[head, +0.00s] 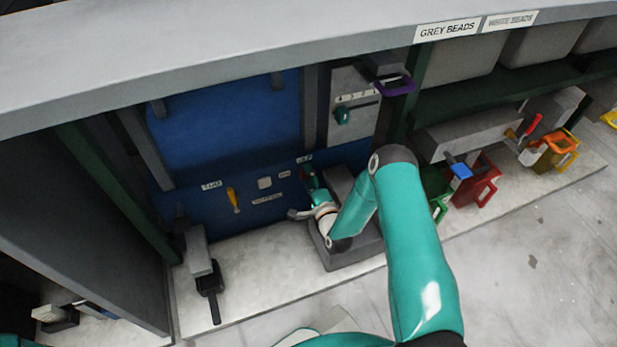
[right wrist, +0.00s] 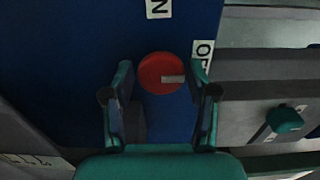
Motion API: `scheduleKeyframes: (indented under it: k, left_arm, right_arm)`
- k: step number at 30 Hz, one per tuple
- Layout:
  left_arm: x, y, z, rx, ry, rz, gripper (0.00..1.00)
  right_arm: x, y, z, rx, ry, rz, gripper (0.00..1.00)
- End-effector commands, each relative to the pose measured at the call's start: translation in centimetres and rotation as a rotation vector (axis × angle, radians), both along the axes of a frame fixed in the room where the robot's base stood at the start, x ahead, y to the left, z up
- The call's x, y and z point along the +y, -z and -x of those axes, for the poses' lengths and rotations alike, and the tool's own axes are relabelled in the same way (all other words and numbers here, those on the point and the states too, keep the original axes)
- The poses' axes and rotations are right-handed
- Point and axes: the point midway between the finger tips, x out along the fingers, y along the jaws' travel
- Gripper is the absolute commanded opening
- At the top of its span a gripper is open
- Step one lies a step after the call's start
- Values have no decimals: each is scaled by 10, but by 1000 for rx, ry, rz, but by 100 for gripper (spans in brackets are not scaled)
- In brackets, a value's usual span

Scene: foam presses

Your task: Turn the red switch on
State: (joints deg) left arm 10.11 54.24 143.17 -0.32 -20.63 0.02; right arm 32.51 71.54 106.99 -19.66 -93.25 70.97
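The red switch (right wrist: 160,72) is a round red knob on the blue panel, seen face-on in the right wrist view. Its pale grey bar points right, toward a partly hidden label (right wrist: 201,55) that reads "OF". Another label (right wrist: 158,8), cut off at the top edge, shows an "N". My right gripper (right wrist: 160,80) is open, with one finger on each side of the knob; whether they touch it I cannot tell. In the head view my right gripper (head: 310,188) is at the blue panel (head: 220,125), mostly covering the switch. My left gripper is not in view.
A yellow handle (head: 233,199) and a pale button (head: 265,183) are on the panel left of my right gripper. A teal slider (head: 343,116) is on a grey box above right. A black lever (head: 210,285) stands lower left. Coloured containers, one red (head: 478,182), stand at right.

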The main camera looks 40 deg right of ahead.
Motion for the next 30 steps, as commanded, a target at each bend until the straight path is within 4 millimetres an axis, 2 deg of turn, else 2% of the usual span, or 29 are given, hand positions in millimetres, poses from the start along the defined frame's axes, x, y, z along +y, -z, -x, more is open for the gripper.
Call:
scheduleKeyframes:
  k: [1, 6, 7, 19, 30]
  left_arm:
    - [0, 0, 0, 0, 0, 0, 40]
    - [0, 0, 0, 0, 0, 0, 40]
    - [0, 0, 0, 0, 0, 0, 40]
    - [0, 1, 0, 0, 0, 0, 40]
    - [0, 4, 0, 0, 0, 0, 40]
  right_arm:
    - [0, 0, 0, 0, 0, 0, 44]
    - [0, 1, 0, 1, 0, 0, 16]
    - [0, 1, 0, 2, 0, 0, 14]
    - [1, 2, 0, 21, -1, 70, 14]
    - [1, 3, 0, 88, -3, 336, 14]
